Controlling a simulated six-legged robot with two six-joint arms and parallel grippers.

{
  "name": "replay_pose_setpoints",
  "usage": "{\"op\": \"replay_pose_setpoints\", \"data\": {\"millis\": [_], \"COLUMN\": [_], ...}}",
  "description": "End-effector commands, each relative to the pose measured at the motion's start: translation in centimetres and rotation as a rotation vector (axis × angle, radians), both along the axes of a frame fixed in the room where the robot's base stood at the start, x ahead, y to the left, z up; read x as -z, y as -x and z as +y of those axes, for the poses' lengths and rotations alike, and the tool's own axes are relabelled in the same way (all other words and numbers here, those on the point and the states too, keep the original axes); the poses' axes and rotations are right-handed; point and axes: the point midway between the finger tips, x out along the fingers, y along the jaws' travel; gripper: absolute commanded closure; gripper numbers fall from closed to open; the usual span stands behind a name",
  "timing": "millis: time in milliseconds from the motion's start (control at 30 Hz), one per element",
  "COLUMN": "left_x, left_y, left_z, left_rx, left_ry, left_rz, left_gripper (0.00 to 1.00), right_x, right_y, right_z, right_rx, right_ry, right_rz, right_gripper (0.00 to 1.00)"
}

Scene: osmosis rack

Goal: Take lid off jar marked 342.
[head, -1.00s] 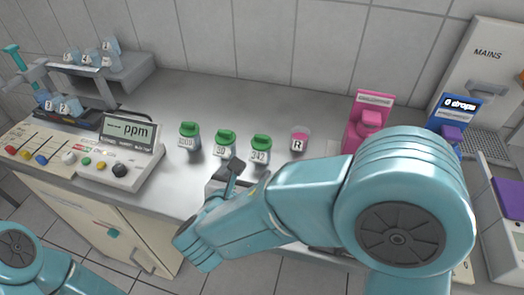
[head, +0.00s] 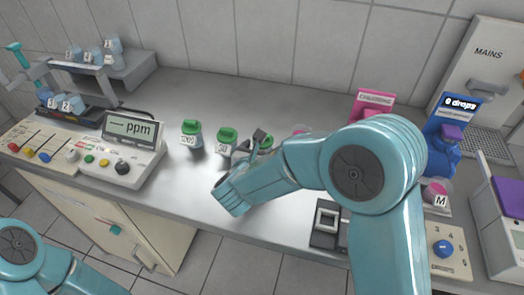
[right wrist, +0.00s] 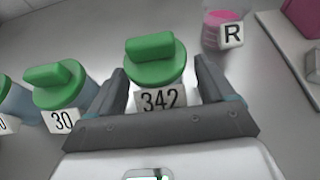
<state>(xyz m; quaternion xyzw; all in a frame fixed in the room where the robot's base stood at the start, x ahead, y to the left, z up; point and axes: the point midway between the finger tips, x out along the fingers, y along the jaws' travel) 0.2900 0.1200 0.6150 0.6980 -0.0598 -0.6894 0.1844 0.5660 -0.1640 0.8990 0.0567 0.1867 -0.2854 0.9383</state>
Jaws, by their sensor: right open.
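The jar marked 342 (right wrist: 160,100) stands upright with its green lid (right wrist: 155,60) on, in the middle of the right wrist view. In the head view only part of its green lid (head: 266,142) shows, behind my right gripper (head: 254,141). My right gripper (right wrist: 160,72) is open, with one finger on each side of the jar near lid height. Gaps show between the fingers and the lid, and I cannot tell if either finger touches the jar. My left gripper is out of view; only part of that arm shows at lower left.
Jar 30 (head: 227,140) and another green-lidded jar (head: 191,133) stand left of it. A pink pot marked R (right wrist: 222,30) is at right. A ppm meter (head: 133,128) stands further left. The counter behind the jars is clear.

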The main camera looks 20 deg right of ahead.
Motion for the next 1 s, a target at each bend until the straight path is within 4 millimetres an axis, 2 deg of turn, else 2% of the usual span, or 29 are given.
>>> {"op": "replay_pose_setpoints", "data": {"millis": [67,233,533,667,767,867,1000], "left_x": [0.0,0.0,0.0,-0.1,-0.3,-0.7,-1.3], "left_y": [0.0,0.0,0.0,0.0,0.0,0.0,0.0], "left_z": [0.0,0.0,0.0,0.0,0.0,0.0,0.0], "left_rx": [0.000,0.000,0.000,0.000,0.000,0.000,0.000], "left_ry": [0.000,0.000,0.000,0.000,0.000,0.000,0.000], "left_rz": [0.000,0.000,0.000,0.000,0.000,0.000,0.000], "left_gripper": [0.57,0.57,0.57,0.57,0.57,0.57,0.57], "right_x": [0.0,0.0,-0.2,-1.0,-2.4,-4.7,-9.1], "right_y": [0.0,0.0,0.0,0.0,0.0,0.0,0.0], "right_z": [0.0,0.0,0.0,0.0,0.0,0.0,0.0], "right_rx": [0.000,0.000,0.000,0.001,0.002,0.002,0.001], "right_ry": [0.000,0.000,0.000,0.000,-0.001,-0.003,-0.005], "right_rz": [0.000,0.000,-0.001,-0.004,-0.005,-0.009,-0.010], "right_gripper": [0.21,0.76,0.77,0.77,0.77,0.77,0.77]}}
